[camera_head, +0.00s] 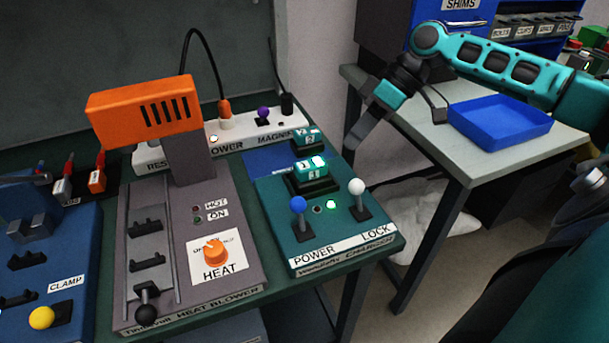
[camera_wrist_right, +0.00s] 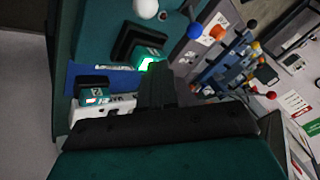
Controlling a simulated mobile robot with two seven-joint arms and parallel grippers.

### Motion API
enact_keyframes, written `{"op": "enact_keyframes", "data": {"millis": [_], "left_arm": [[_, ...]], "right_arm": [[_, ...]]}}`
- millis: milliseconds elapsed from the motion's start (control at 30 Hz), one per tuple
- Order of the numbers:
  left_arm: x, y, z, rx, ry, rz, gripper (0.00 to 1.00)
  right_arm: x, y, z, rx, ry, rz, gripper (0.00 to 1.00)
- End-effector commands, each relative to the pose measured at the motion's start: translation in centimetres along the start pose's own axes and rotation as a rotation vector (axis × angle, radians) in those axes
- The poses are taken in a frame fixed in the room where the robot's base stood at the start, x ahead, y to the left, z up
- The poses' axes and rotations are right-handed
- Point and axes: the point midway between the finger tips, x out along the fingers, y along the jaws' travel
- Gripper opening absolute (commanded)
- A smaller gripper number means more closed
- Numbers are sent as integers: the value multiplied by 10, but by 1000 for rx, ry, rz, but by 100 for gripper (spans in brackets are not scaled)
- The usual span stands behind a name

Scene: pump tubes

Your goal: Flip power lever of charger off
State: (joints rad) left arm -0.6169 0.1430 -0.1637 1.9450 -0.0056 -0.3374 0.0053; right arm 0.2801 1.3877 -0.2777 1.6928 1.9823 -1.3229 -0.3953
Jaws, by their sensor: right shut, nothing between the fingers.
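The teal charger (camera_head: 330,228) stands on the bench with a POWER label on its front left and a LOCK label on its front right. The power lever has a blue knob (camera_head: 298,204), which also shows in the right wrist view (camera_wrist_right: 194,30). The white lock lever knob (camera_head: 356,187) is to its right and shows in the wrist view (camera_wrist_right: 145,8). A green light (camera_head: 331,204) glows between the levers. My right gripper (camera_head: 351,148) is shut and empty, behind the white knob and apart from both levers. Its fingers show in the wrist view (camera_wrist_right: 156,80).
A teal battery (camera_head: 311,168) sits in the charger's black holder, and another (camera_head: 307,137) stands behind. The heat blower (camera_head: 215,250) is left of the charger, with its orange head (camera_head: 145,105) raised. A blue tray (camera_head: 500,122) lies on the side table at right.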

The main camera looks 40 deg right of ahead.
Motion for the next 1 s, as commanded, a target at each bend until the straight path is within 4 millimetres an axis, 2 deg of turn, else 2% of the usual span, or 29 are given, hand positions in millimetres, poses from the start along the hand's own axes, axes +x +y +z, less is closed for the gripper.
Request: {"op": "enact_keyframes", "data": {"millis": [233, 367, 467, 833, 1000], "left_arm": [[-3, 1, 7, -2, -15, 2, 43], [-2, 1, 8, -2, -16, 2, 43], [-2, 1, 10, -2, -18, 2, 43], [3, 4, 9, -4, -14, 8, 43], [3, 4, 1, -2, -2, 10, 43]], "right_arm": [[1, 0, 0, 0, 0, 0, 0], [9, 0, 0, 0, 1, -2, 0], [24, 0, 0, 0, 1, -4, 0], [102, -1, 0, -1, 2, -4, 0], [110, -23, -1, -3, -2, 0, 0]]}}
